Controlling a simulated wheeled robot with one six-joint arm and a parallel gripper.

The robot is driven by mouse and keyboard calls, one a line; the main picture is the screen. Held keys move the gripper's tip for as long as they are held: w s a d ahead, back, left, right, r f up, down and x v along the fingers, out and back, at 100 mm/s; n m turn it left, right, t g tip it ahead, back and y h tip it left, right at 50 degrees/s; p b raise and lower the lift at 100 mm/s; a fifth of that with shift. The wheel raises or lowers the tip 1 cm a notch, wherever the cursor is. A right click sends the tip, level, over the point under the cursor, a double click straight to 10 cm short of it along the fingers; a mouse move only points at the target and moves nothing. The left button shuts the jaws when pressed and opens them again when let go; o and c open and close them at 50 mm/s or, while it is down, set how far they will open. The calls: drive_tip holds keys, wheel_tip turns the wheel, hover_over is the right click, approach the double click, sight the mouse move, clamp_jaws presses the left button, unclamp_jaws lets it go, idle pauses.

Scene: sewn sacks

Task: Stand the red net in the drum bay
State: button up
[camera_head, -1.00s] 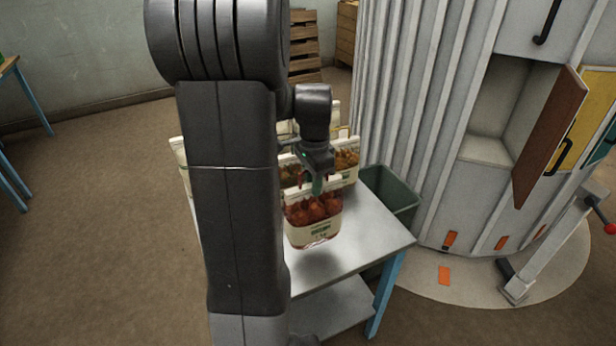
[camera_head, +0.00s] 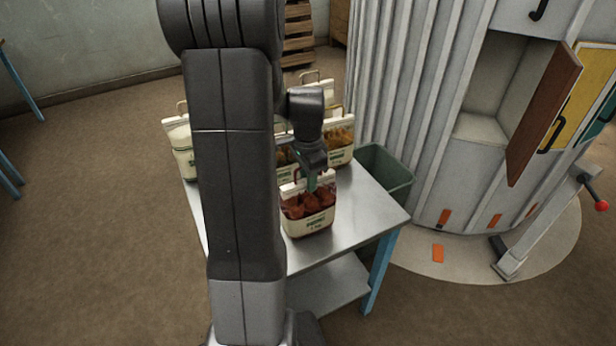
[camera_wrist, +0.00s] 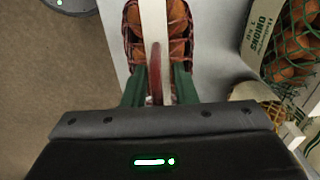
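The red net (camera_head: 308,210) is a sack with dark red netting, a pale label band and a red handle, standing on the metal table near its front. My gripper (camera_head: 312,182) is right above it, pointing down. In the wrist view, the green fingers of my gripper (camera_wrist: 159,88) stand apart on either side of the red handle (camera_wrist: 156,66), with a gap visible; the red net (camera_wrist: 133,40) lies beyond them. The drum (camera_head: 415,120) is grey and ribbed. Its open bay (camera_head: 482,127) looks empty, with a brown door (camera_head: 543,115) swung out to the right.
Other sacks stand behind on the table (camera_head: 375,220): one with orange contents (camera_head: 340,148), one pale at left (camera_head: 180,150). A green bin (camera_head: 390,172) sits between table and drum. A post with a red knob (camera_head: 601,205) stands before the drum.

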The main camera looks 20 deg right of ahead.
drive_tip(key=shift+o, duration=1.1)
wheel_tip(320, 180, up, 12)
drive_tip(key=shift+r, duration=0.2)
wheel_tip(320, 180, down, 12)
drive_tip(key=shift+r, duration=1.35)
